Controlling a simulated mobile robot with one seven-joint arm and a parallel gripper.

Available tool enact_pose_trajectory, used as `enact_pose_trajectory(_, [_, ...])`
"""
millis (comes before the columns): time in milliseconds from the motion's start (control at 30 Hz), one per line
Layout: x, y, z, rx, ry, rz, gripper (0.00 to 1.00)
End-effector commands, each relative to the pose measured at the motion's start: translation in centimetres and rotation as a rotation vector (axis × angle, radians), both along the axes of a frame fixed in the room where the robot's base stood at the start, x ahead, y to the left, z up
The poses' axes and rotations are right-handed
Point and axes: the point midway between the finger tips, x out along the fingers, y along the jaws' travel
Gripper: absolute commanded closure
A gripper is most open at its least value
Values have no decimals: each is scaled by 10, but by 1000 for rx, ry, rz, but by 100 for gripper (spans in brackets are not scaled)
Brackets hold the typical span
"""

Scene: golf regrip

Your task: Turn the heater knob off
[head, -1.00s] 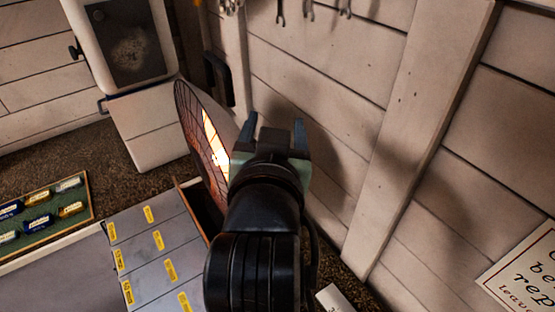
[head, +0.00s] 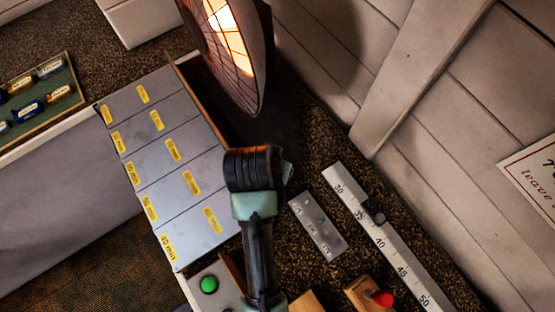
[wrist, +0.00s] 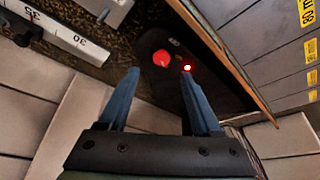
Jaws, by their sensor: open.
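The heater (head: 255,60) stands at the top middle of the head view, its round grille glowing orange. My gripper (wrist: 160,73) is open and empty. Its two blue fingers point towards the base, with the knob showing between and just beyond the tips. I cannot tell whether they touch anything. In the head view my arm hides the fingers and the knob.
A grey drawer cabinet (head: 175,160) with yellow labels stands left of the heater. A ruler (head: 390,245) with a black slider and a small metal plate (head: 317,225) lie to the right. A green button (head: 209,284) and a red-tipped lever (head: 380,298) are nearer. The plank wall is behind.

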Motion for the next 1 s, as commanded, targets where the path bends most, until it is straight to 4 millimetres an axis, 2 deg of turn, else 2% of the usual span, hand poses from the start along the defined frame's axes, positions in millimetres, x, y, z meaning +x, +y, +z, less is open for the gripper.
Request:
enact_pose_trajectory(200, [14, -4, -34, 0, 1, 0, 34])
enact_pose_trajectory(367, [20, -6, -50, 1, 0, -1, 34])
enact_pose_trajectory(500, [23, -7, -57, 2, -2, 0, 34])
enact_pose_trajectory(800, [24, -7, -58, 1, -4, 0, 34])
enact_pose_trajectory(867, [24, -7, -58, 1, -4, 0, 43])
enact_pose_trajectory(1000, [24, -7, -58, 1, -3, 1, 69])
